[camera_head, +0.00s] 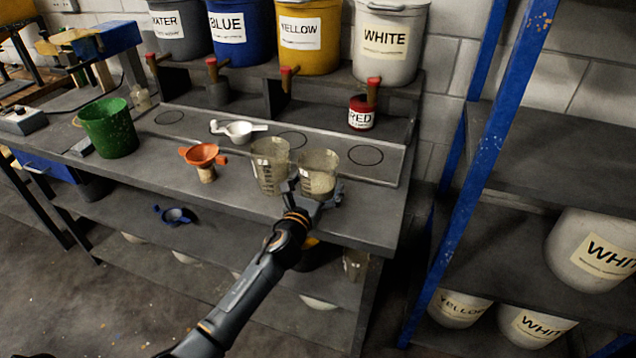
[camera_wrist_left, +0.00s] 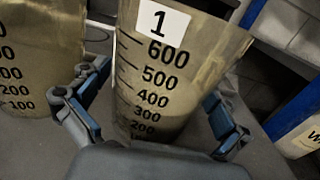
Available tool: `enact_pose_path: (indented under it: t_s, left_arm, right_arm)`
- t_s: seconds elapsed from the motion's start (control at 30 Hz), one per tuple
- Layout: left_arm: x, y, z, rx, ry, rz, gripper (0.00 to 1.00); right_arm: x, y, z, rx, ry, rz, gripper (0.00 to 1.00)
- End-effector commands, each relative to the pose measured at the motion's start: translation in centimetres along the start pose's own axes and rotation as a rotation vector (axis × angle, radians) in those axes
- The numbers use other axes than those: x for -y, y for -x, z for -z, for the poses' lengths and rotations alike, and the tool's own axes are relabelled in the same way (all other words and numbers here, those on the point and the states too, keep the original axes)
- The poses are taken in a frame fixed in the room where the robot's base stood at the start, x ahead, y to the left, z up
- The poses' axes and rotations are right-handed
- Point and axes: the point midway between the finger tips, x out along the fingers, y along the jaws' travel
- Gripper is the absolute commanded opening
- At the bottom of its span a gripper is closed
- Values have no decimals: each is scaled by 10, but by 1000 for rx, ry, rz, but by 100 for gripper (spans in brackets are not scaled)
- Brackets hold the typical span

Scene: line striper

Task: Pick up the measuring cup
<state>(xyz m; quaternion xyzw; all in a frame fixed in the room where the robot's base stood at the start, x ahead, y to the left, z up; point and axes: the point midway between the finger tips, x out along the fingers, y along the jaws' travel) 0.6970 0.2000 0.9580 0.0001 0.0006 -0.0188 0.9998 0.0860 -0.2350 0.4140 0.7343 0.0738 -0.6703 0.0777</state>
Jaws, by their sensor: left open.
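Two clear measuring cups stand side by side on the grey workbench. The right measuring cup (camera_head: 319,172) has a "1" label in the left wrist view (camera_wrist_left: 165,65) and a greyish content low inside. The other measuring cup (camera_head: 270,165) is just left of it and also shows in the left wrist view (camera_wrist_left: 40,50). My left gripper (camera_head: 315,192) is at the right cup, its open fingers on either side of the cup's lower part in the left wrist view (camera_wrist_left: 160,115). Gaps show between fingers and cup. My right gripper is not in view.
Labelled paint buckets (camera_head: 389,45) line the shelf behind. A blue rack post (camera_head: 490,150) rises at the right.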

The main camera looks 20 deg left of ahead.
Motion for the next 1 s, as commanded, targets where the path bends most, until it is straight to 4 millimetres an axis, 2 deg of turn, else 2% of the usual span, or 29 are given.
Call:
enact_pose_path:
  t_s: [0.1,0.4,0.5,0.77,0.87,1.0]
  left_arm:
    - [0,0,0,0,0,0,98]
    - [0,0,0,0,0,0,37]
    - [0,0,-3,4,0,0,23]
    - [0,0,-6,5,-1,0,23]
    - [0,0,-14,8,-3,2,23]
    - [0,0,-37,10,-6,3,23]
  right_arm:
    - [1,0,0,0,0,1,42]
    - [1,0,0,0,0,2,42]
    - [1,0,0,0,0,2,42]
    - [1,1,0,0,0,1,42]
    - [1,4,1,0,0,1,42]
    - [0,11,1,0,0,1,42]
